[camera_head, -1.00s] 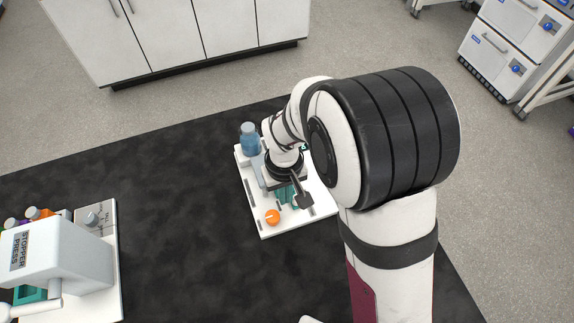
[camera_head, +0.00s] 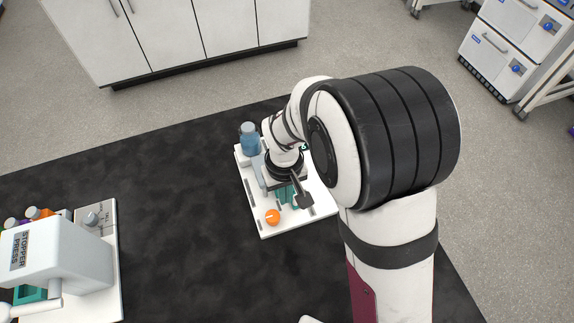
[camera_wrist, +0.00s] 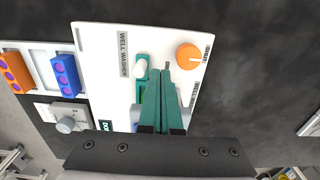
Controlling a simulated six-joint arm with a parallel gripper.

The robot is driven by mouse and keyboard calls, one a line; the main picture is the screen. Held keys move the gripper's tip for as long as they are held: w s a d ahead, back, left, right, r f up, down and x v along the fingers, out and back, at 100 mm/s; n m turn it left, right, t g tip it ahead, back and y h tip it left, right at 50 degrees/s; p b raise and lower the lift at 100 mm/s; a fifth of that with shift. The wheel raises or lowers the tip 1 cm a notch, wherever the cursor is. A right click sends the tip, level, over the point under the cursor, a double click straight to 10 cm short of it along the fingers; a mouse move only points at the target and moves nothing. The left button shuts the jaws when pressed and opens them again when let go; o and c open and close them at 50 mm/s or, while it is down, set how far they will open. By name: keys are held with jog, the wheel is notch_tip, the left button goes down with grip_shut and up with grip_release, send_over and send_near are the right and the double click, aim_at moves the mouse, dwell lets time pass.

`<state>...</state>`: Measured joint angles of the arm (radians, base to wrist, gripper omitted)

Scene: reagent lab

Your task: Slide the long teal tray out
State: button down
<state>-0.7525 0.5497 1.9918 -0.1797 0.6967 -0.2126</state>
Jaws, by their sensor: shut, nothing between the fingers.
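In the wrist view, a teal piece (camera_wrist: 142,62) with a white rounded part on it sits in the white plate of the well washer. It looks like the end of the teal tray, but my fingers cover most of what lies beside it. My gripper (camera_wrist: 167,66) is shut and empty, its long teal fingers together over the plate, just right of that piece. Whether they touch it I cannot tell. In the head view the white well washer (camera_head: 275,229) stands on the black bench under my wrist, and a little teal shows below my wrist.
An orange knob (camera_wrist: 188,57) is close right of my fingertips in the wrist view. A stopper press (camera_head: 60,255) is at far left. Blue (camera_wrist: 66,75) and orange (camera_wrist: 15,72) blocks lie beyond the washer. Bench between is clear.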

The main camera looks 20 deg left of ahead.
aim_at(286, 208)
jog(key=shift+f, duration=1.7)
jog(key=shift+w+d, duration=1.25)
jog(key=shift+w+d, duration=1.2)
jog(key=shift+d, duration=0.05)
jog(key=shift+w, duration=0.1)
